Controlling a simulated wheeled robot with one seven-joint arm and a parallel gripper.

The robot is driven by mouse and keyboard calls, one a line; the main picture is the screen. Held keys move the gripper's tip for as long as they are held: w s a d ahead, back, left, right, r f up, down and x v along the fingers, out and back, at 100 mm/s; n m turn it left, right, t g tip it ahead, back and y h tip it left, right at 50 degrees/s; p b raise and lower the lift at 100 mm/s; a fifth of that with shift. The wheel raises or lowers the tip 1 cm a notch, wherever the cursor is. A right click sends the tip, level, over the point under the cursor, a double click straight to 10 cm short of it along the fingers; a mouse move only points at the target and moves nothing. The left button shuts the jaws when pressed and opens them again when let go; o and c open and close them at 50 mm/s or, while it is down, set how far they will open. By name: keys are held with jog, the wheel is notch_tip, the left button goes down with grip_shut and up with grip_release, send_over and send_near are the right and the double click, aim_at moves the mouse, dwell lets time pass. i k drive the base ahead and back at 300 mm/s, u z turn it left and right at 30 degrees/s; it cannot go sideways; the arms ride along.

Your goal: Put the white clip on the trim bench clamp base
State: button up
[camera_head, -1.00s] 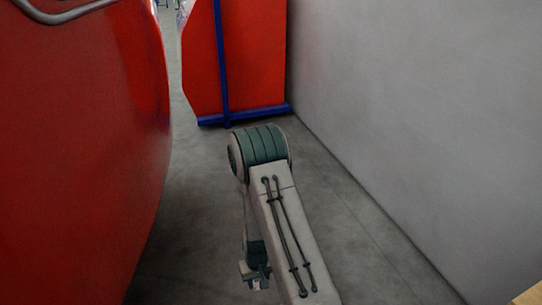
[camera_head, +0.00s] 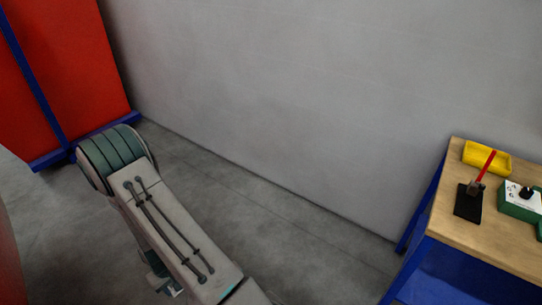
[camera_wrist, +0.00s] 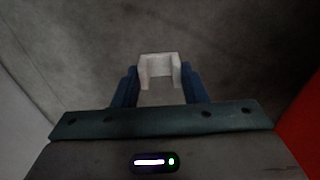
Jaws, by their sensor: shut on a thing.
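In the wrist view the white clip (camera_wrist: 158,66) sits between the two blue fingers of my gripper (camera_wrist: 157,84). The gripper is shut on it, and only bare floor shows below. In the head view my gripper is low at the lower left, partly hidden behind my arm, and the clip hardly shows. On the wooden bench at the right stands a dark clamp base (camera_head: 468,203) with a red handle (camera_head: 487,165). It is far to the right of my gripper.
The blue-framed bench (camera_head: 490,245) also holds a yellow tray (camera_head: 487,158) and a green and white box with a black knob (camera_head: 520,200). A grey wall (camera_head: 290,90) runs behind. A red panel on a blue frame (camera_head: 70,70) stands at the left. Grey floor lies between.

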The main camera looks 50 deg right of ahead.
aim_at(469, 207)
jog(key=z, duration=2.9)
